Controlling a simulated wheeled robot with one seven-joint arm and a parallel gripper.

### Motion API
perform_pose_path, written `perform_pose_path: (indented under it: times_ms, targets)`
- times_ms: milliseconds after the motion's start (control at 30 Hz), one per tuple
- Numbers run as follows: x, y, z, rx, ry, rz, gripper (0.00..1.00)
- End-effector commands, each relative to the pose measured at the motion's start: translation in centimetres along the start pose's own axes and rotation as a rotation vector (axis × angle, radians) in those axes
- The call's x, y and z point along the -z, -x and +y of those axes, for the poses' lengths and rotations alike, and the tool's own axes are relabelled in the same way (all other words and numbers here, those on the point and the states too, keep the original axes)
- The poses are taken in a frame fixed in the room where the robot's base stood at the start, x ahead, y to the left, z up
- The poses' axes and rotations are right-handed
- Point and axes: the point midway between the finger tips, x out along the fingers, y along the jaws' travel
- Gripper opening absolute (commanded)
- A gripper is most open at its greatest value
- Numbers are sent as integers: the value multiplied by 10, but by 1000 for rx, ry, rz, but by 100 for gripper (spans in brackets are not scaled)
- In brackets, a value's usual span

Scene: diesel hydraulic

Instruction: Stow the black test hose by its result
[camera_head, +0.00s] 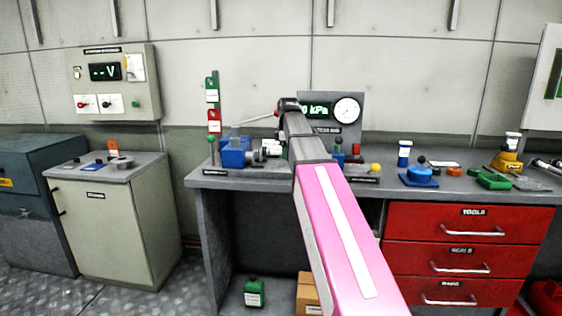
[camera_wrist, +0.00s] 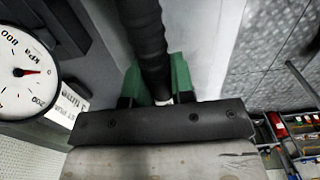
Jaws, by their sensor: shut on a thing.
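In the wrist view the black hose (camera_wrist: 146,40) runs up and away from my gripper (camera_wrist: 158,99). My gripper is shut on it, with a dark fingertip on each side and green surfaces flanking the hose. In the head view my arm reaches over the bench and its dark end (camera_head: 290,104) is beside the test stand; the fingertips and hose cannot be made out there. A post to the left carries a green tag (camera_head: 212,90) above a red tag (camera_head: 214,121). The tags' writing is too small to read.
The test stand's round gauge (camera_head: 347,110) sits right of my arm beside a kPa display (camera_head: 316,110). A blue vise-like block (camera_head: 234,153) stands on the grey bench (camera_head: 240,182). A blue fixture (camera_head: 419,176) and a green block (camera_head: 494,181) are farther right.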

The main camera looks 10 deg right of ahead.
Motion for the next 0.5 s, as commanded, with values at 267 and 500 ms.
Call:
perform_pose_path:
  times_ms: [267, 500]
  targets:
    - [0, 12, 0, 0, 0, 0, 0]
    - [0, 23, 1, -1, 0, 0, 0]
